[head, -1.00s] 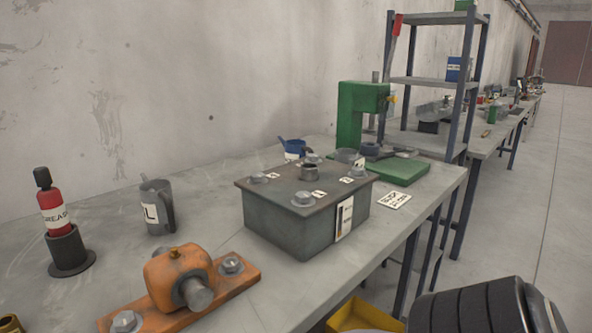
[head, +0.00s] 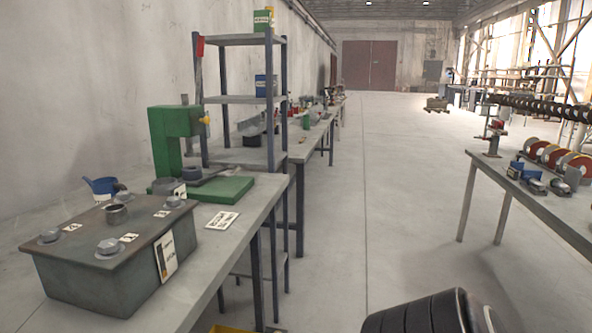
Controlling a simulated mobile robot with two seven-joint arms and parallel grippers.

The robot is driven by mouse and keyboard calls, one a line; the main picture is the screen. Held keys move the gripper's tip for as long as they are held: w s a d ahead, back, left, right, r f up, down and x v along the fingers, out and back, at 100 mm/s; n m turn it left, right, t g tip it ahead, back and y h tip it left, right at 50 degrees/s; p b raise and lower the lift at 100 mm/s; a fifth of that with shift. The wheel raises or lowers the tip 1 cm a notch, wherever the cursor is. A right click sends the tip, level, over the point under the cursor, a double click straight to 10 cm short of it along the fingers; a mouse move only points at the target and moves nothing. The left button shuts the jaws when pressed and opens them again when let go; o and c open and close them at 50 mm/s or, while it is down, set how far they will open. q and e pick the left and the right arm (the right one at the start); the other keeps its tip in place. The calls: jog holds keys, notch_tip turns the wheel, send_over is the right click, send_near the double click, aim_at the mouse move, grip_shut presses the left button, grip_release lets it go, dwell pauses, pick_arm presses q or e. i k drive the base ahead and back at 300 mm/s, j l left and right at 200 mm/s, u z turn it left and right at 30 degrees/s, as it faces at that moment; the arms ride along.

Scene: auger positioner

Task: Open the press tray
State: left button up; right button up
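I cannot make out a separate press tray in this view. Neither of my grippers is in view. A black ribbed part at the bottom edge looks like a piece of my own arm.
A grey metal box with bolts (head: 108,250) sits on the near bench (head: 262,200). A shelf rack (head: 240,100) rises behind the press. The floor aisle (head: 390,190) is open. Another table (head: 530,195) stands at the right.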

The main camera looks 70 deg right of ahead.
aim_at(194, 176)
jog(key=z, duration=1.85)
